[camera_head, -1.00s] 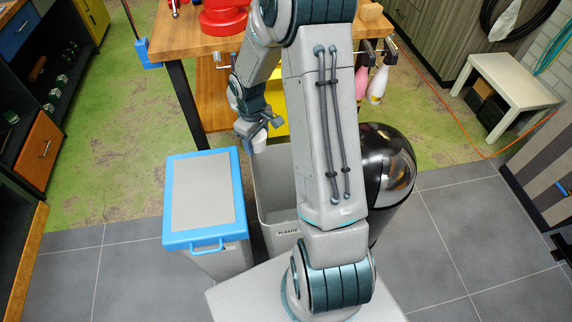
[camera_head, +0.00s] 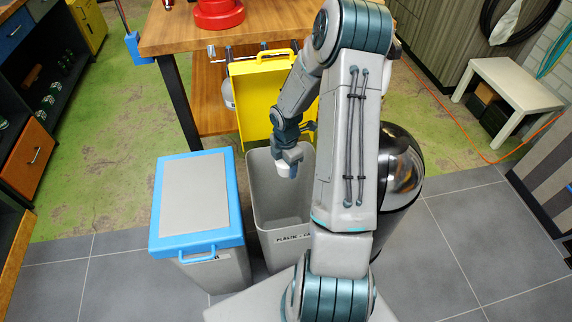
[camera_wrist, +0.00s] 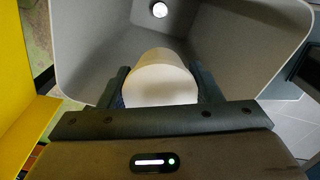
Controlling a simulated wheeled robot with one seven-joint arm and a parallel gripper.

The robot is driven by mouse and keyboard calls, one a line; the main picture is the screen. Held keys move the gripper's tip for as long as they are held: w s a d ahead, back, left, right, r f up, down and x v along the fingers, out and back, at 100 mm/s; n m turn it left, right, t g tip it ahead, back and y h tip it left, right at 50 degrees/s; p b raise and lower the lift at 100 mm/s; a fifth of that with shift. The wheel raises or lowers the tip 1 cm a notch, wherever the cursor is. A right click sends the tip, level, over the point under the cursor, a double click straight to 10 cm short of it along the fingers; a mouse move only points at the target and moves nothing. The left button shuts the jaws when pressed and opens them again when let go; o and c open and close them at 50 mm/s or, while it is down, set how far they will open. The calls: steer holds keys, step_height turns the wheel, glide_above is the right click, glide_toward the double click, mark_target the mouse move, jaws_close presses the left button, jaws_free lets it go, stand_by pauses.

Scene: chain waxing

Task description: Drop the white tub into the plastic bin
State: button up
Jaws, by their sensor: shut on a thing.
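The white tub (camera_head: 287,169) is held by my gripper (camera_head: 289,160), which is shut on its sides. In the wrist view the tub (camera_wrist: 160,80) shows between the two fingers of my gripper (camera_wrist: 160,88). The plastic bin (camera_head: 283,218) is an open grey bin with a "PLASTIC" label on its front. The bin's inner walls (camera_wrist: 235,50) surround the tub in the wrist view. A small round white thing (camera_wrist: 160,9) shows inside the bin.
A grey bin with a blue-rimmed lid (camera_head: 197,200) stands just left of the plastic bin. A black domed bin (camera_head: 402,170) stands to the right, behind my arm. A yellow panel (camera_head: 262,85) and a wooden workbench (camera_head: 165,40) are behind.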

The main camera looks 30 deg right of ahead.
mark_target(286, 174)
steer(key=shift+f+b, duration=2.45)
steer(key=shift+f, duration=0.25)
steer(key=o, duration=1)
steer(key=shift+r, duration=0.15)
step_height(286, 174, up, 14)
steer(key=p, duration=0.3)
steer(key=shift+f+p, duration=0.2)
steer(key=shift+p, duration=0.15)
steer(key=shift+r, duration=0.1)
